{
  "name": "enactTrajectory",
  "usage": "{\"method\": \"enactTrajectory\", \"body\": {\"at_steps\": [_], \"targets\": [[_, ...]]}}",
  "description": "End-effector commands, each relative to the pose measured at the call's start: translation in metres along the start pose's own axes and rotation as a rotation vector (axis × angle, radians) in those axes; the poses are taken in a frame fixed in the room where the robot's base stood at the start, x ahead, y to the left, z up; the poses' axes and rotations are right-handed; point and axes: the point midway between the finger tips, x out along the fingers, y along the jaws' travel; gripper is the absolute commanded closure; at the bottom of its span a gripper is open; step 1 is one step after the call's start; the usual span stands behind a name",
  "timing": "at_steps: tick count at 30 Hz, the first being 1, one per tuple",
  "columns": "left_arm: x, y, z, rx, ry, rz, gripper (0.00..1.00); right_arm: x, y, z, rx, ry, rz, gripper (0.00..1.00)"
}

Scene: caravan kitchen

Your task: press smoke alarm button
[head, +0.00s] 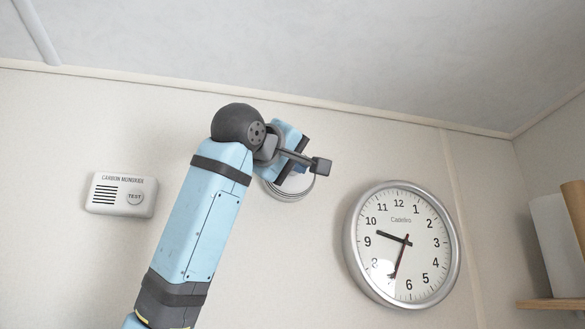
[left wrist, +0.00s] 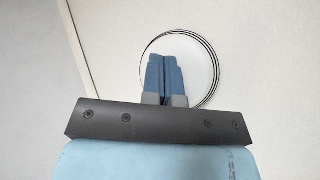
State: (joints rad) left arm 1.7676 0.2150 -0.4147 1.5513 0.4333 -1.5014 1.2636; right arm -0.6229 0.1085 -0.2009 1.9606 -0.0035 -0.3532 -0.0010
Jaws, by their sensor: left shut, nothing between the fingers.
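The smoke alarm (head: 291,191) is a round white disc on the wall. In the head view my left gripper (head: 288,152) covers its upper part and only its lower rim shows. In the left wrist view the alarm (left wrist: 203,68) shows as a white disc with thin dark rings at its edge. My left gripper's blue fingers (left wrist: 165,62) are shut together with nothing between them, and overlap the left and middle part of the disc. The alarm's button is not visible. I cannot tell whether the fingertips touch the alarm. My right gripper is not in view.
A white carbon monoxide alarm (head: 121,195) with a TEST button is on the wall at the left. A round silver-rimmed clock (head: 403,245) hangs to the right. A wooden shelf (head: 552,304) with upright items is at the far right. The ceiling (head: 350,50) is above.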

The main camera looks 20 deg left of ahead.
Motion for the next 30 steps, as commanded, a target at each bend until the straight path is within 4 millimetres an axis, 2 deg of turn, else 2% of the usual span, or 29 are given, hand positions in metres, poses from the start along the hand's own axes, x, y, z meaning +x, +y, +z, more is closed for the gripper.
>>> {"method": "enactTrajectory", "body": {"at_steps": [30], "targets": [[0.0063, -0.0046, -0.0044, 0.000, 0.000, 0.000, 1.00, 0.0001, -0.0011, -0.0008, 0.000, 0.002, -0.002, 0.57]]}}
